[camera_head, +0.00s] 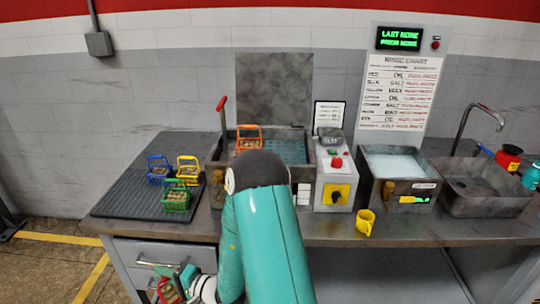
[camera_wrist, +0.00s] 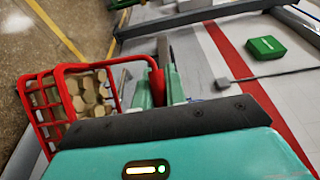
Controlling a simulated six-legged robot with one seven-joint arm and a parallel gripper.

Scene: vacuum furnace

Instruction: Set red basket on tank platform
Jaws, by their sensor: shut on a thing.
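The red basket (camera_wrist: 70,104) holds several tan round pieces and fills the left of the wrist view. My gripper (camera_wrist: 160,85) is shut on its handle. In the head view my gripper (camera_head: 178,277) is at the lower left, in front of the counter and below its top, with the red basket (camera_head: 168,291) partly hidden. The open tank (camera_head: 225,165) stands on the counter's middle with its lid raised. A blue perforated platform (camera_head: 287,151) shows inside it. An orange basket (camera_head: 248,138) is at the tank's left side. My arm hides part of the tank front.
Blue (camera_head: 158,170), yellow (camera_head: 188,168) and green (camera_head: 176,197) baskets stand on a black ribbed mat (camera_head: 125,197). A red-handled lever (camera_head: 222,104) rises at the tank's left. A control box (camera_head: 336,175), water basin (camera_head: 398,165), sink (camera_head: 480,190) and yellow cup (camera_head: 365,222) are to the right.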

